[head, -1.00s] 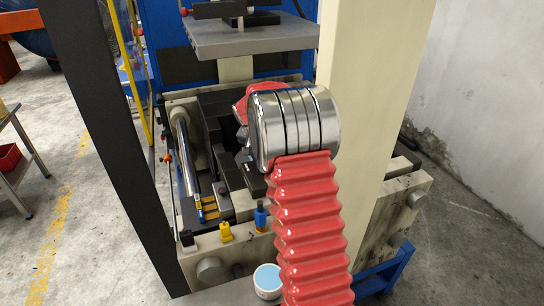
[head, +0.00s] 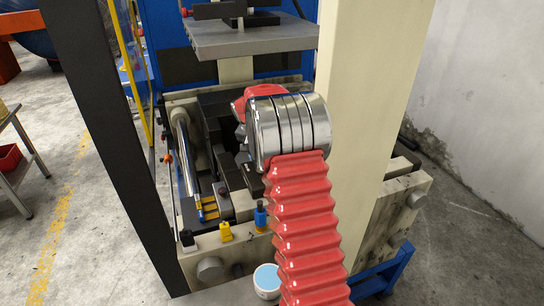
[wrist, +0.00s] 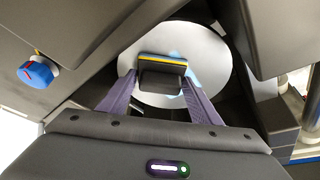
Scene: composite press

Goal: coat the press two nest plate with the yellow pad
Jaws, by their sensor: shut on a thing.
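In the wrist view, my gripper (wrist: 161,92) is shut on a dark block-shaped pad (wrist: 162,76) with a yellow stripe along its far edge. The pad is over a round pale plate (wrist: 208,48), apparently the nest plate. Light blue patches show on the plate beside the pad, mostly to its right. I cannot tell whether the pad touches the plate. In the head view my own arm hides the gripper's jaws, the pad and the plate.
In the head view, a tub (head: 267,281) of light blue stuff stands in front of the press. A yellow fitting (head: 225,231) and a blue fitting (head: 261,215) stand on the press's front edge. A grey platen (head: 250,38) hangs above. A cream column (head: 362,120) stands close right.

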